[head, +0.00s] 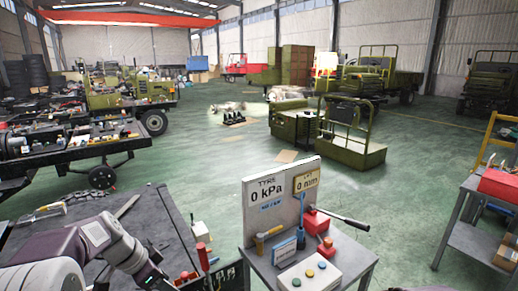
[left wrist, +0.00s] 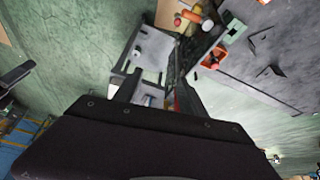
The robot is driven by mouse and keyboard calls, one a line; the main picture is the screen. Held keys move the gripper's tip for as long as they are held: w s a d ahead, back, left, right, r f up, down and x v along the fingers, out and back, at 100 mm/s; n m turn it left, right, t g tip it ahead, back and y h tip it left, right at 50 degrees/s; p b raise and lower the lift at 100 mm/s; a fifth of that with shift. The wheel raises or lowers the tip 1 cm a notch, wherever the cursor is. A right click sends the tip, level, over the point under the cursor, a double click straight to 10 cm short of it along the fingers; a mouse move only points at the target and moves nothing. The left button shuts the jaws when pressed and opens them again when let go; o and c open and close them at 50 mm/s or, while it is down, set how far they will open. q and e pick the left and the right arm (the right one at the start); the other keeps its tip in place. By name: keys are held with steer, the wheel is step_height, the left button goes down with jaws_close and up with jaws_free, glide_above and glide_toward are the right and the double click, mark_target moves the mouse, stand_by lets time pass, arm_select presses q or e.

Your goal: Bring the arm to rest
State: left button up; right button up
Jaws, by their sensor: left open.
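My left arm comes in at the lower left of the head view, over the dark workbench top (head: 160,222). Its purple and white links lead to the dark left gripper (head: 150,274) near the bench's front edge. In the left wrist view the dark gripper body fills the bottom, and its two fingers stand apart, so the left gripper (left wrist: 160,88) is open. I see nothing held between the fingers. My right gripper is in neither view.
A small table (head: 350,262) with a gauge panel (head: 252,212) reading 0 kPa and 0 mm stands right of the bench. It holds a button box (head: 309,273) and a red tool (head: 316,222). Green floor (head: 410,190) lies open beyond, with vehicles further back.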

arm_select(q)
steer(key=s+d+f+m+g, duration=0.2)
steer(key=s+d+f, duration=0.25)
steer(key=d, duration=0.45)
steer(key=s+a+f+n+y, duration=0.2)
steer(key=s+f+n, duration=0.4)
steer(key=s+n, duration=0.4)
steer(key=shift+a+n+y, duration=0.15)
steer(key=shift+n+y, duration=0.45)
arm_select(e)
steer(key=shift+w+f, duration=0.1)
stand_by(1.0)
